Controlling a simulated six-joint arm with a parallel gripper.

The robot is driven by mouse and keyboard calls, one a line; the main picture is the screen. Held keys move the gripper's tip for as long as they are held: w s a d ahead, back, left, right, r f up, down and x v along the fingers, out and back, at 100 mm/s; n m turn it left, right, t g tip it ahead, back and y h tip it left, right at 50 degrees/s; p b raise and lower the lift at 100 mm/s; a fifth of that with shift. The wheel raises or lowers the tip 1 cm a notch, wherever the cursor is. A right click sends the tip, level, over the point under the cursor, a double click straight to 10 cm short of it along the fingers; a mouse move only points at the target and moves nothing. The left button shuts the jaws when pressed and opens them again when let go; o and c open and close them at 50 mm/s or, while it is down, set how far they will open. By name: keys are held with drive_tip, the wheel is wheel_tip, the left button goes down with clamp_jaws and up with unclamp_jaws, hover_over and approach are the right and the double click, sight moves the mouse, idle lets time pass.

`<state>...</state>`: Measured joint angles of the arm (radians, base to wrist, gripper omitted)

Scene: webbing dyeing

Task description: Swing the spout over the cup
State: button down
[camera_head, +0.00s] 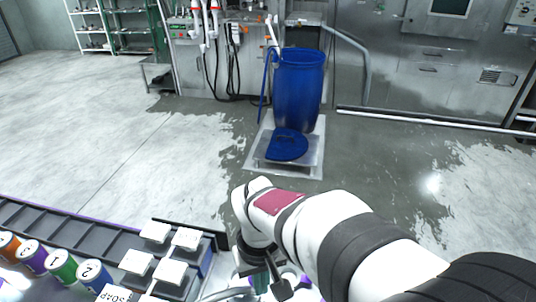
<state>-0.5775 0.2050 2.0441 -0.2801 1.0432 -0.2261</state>
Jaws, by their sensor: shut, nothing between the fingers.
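My gripper (281,288) hangs at the bottom edge below my white arm and is shut, with nothing seen in it. A curved grey tube (226,293) shows just left of it, partly cut off by the frame; I cannot tell whether it is the spout. No cup can be clearly made out. Small green and purple bits show behind the gripper, too hidden to name.
Numbered orange, purple, green (62,265) and blue (94,274) containers stand at lower left. White-topped blocks (137,262) and a soap label (115,293) are beside them. A blue drum (298,90) and its lid (287,145) are on a floor platform (310,168). Open floor lies left.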

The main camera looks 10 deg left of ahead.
drive_tip(key=shift+w+a, duration=0.15)
drive_tip(key=shift+w, duration=0.2)
drive_tip(key=shift+a, duration=0.1)
drive_tip(key=shift+w+a, duration=0.6)
drive_tip(key=shift+w, duration=0.3)
drive_tip(key=shift+a, duration=0.1)
wheel_tip(320, 180, up, 7)
drive_tip(key=shift+w+a, duration=0.15)
drive_tip(key=shift+w, duration=0.2)
idle(0.4)
